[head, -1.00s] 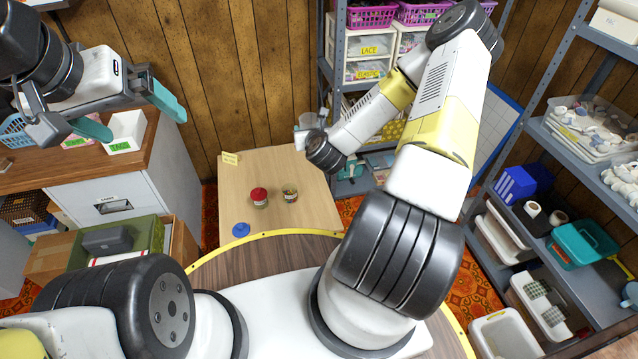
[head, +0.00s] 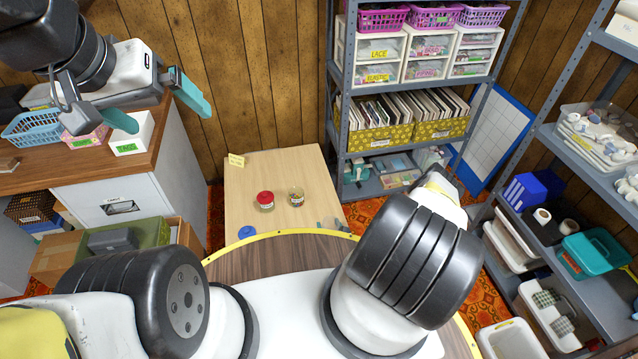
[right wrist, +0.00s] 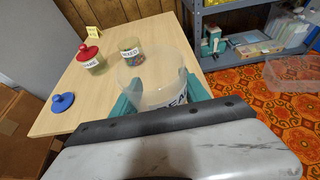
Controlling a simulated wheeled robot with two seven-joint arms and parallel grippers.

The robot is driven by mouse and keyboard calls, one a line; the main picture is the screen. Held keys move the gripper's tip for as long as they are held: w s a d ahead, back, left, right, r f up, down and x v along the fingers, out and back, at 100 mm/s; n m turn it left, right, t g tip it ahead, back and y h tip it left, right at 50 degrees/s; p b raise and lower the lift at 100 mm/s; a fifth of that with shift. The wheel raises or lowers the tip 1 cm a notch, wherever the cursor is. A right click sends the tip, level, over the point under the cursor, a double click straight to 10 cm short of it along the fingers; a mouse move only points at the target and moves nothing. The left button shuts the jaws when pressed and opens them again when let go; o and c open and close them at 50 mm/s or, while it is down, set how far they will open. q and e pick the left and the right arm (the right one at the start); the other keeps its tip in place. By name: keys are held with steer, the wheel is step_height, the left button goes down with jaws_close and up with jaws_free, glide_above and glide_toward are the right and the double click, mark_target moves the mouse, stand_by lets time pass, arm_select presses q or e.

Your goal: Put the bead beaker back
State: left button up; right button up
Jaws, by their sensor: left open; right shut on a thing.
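My right gripper (right wrist: 160,97) is shut on a clear beaker (right wrist: 152,72) with a partly hidden label; it looks empty. In the right wrist view the beaker is over the front right of the pale table (right wrist: 60,118), and I cannot tell if it touches the top. In the head view my right arm hides most of it. An open jar of mixed beads (head: 297,197) stands behind it on the table, also in the right wrist view (right wrist: 131,56). My left gripper (head: 157,107) is open and empty at the upper left, over the wooden counter.
A red-lidded jar (head: 265,201) and a blue lid (head: 247,232) are on the table's left. A small yellow card (head: 236,160) stands at its back left. Grey shelves (head: 340,110) stand behind and at the right (head: 560,150). The table's back is clear.

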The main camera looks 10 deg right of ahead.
steer(key=w, duration=0.4)
steer(key=w+d, duration=0.1)
steer(key=w, duration=0.3)
steer(key=w+d+f, duration=0.1)
steer(key=w, duration=0.4)
steer(key=shift+w, duration=0.1)
steer(key=shift+w+f, duration=0.1)
steer(key=shift+f, duration=1.75)
steer(key=shift+f, duration=0.15)
steer(key=o, duration=1.4)
